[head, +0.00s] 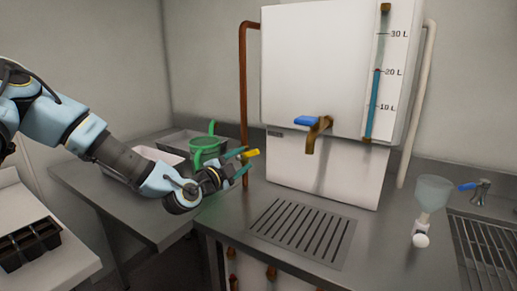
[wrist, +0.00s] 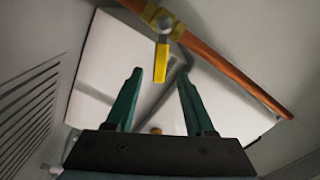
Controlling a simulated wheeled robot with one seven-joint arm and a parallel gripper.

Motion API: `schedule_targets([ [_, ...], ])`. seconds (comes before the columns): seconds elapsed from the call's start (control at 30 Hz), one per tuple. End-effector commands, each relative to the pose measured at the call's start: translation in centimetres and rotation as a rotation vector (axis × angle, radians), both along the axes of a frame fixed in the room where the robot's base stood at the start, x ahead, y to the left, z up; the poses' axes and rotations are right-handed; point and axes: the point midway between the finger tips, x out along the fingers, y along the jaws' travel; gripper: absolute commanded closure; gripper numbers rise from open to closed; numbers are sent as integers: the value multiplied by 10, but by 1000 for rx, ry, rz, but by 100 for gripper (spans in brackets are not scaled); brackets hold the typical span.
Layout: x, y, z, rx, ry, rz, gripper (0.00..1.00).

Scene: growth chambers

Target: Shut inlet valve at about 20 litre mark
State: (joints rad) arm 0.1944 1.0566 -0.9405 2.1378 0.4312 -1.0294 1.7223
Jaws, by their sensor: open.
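The white tank (head: 315,80) has a sight gauge (head: 374,95) whose blue column reaches about the 20 L mark. A copper pipe (head: 243,75) runs down the tank's left side. The inlet valve's yellow handle (head: 251,153) shows just beyond my gripper (head: 243,161). In the wrist view the yellow handle (wrist: 161,62) hangs from a valve body on the copper pipe (wrist: 235,75), at an angle to the pipe. My gripper (wrist: 160,77) is open, its green fingers either side of the handle's line. I cannot tell whether the handle's end lies between the fingertips.
A brass outlet tap with a blue lever (head: 307,120) is on the tank front, above a drain grate (head: 302,232). A green watering can (head: 204,146) stands behind my gripper. A funnel-topped bottle (head: 431,195) and a small blue-handled tap (head: 480,188) are at right.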

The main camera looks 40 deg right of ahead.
Motion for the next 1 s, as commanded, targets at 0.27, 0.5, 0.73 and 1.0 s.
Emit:
schedule_targets([
  [0.27, 13, -51, 3, -1, 3, 1, 46],
  [0.5, 20, -79, 1, 0, 2, 0, 46],
  [0.73, 22, -84, 0, 1, 0, 0, 46],
  [1.0, 22, -84, 0, 1, 0, 0, 60],
])
